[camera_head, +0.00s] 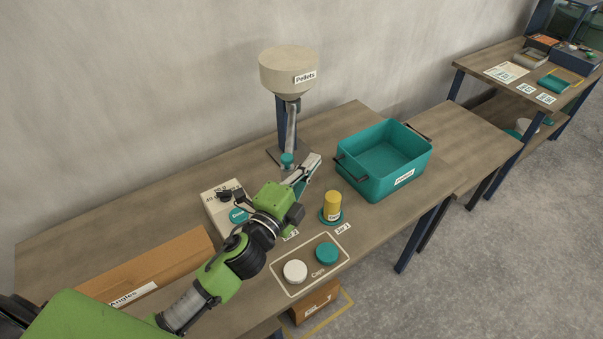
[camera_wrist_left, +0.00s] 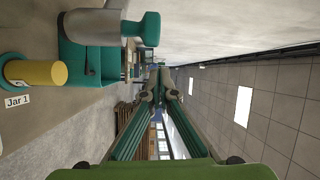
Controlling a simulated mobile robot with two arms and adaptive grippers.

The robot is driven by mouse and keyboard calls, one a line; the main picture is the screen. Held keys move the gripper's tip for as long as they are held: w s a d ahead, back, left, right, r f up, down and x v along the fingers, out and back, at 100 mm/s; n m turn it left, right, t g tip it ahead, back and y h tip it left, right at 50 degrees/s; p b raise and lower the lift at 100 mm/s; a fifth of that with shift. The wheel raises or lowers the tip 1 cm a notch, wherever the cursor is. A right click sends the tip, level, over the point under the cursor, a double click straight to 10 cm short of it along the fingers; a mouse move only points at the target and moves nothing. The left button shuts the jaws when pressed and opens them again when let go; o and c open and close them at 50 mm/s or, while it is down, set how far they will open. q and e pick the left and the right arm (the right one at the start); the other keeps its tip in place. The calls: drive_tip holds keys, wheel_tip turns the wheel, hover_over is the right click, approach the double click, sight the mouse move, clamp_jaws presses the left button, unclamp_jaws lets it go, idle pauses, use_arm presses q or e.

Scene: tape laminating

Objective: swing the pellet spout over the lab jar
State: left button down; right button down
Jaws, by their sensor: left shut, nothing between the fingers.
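The pellet hopper (camera_head: 290,75), beige and labelled "Pellets", stands at the back of the table. Its metal spout (camera_head: 291,128) hangs down to a teal tip (camera_head: 287,160). In the left wrist view the spout (camera_wrist_left: 95,26) and its teal tip (camera_wrist_left: 146,28) lie left of my fingers. My left gripper (camera_head: 316,157) is shut and empty, just right of the spout tip; I cannot tell whether they touch. A yellow jar (camera_head: 332,204) stands on a teal disc, right of my gripper; its "Jar 1" label (camera_wrist_left: 17,101) shows in the wrist view. The "Jar 2" spot is mostly hidden by my arm.
A teal bin (camera_head: 409,185) stands at the right on the table. A control box (camera_head: 218,212) with a dial is left of my gripper. A white cap (camera_head: 295,271) and a teal cap (camera_head: 327,253) lie in the "Caps" outline. A brown box (camera_head: 150,270) is front left.

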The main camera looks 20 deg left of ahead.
sight(284, 161)
use_arm(q)
drive_tip(key=a, duration=0.2)
drive_tip(key=s+a, duration=0.1)
drive_tip(key=shift+a+f, duration=0.35)
drive_tip(key=shift+f, duration=0.05)
drive_tip(key=shift+s+a, duration=0.25)
drive_tip(key=shift+a, duration=0.6)
drive_tip(key=shift+s+a, duration=0.2)
drive_tip(key=shift+a, duration=0.6)
drive_tip(key=shift+d, duration=0.1)
